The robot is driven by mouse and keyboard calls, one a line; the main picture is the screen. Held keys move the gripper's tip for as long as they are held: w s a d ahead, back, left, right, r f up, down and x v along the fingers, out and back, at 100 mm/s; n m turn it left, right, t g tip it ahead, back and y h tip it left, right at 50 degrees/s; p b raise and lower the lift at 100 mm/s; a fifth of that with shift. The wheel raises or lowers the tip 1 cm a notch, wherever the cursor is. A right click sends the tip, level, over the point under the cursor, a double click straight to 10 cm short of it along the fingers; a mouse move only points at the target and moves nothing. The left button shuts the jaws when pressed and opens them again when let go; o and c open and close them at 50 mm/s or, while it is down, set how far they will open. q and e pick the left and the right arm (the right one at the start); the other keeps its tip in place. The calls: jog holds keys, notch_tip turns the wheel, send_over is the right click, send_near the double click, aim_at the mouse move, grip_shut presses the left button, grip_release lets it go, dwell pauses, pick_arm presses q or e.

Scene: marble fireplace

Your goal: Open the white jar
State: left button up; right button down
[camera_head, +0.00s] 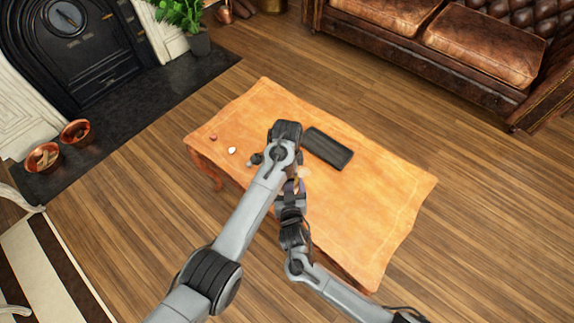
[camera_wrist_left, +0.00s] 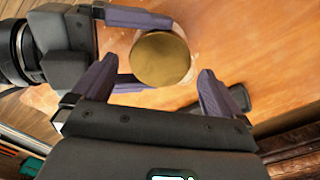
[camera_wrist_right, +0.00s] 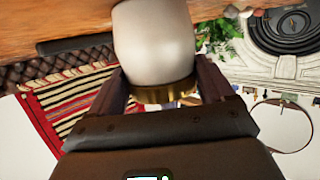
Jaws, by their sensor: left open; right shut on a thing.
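The white jar (camera_wrist_right: 155,42) has a gold lid (camera_wrist_left: 160,59). In the right wrist view, which shows the room upside down, its pale body stands between the fingers with the gold band towards the palm. My right gripper (camera_wrist_right: 160,66) is shut on the jar; its fingers also show at both sides of the lid in the left wrist view. My left gripper (camera_wrist_left: 160,68) is open above the jar, its fingers spread to either side of the lid and apart from it. In the head view my arms hide most of the jar over the wooden table (camera_head: 390,200).
A dark flat rectangular object (camera_head: 328,148) lies on the table beside my left gripper. A small white item (camera_head: 232,150) and a small reddish item (camera_head: 213,137) lie near the table's left end. The table's right part is clear. A leather sofa (camera_head: 450,45) stands behind.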

pick_arm(q)
jog(key=shift+f, duration=1.35)
jog(key=c, duration=1.1)
jog(key=shift+o, duration=0.3)
jog(key=n, duration=0.3)
jog(key=shift+n, duration=0.3)
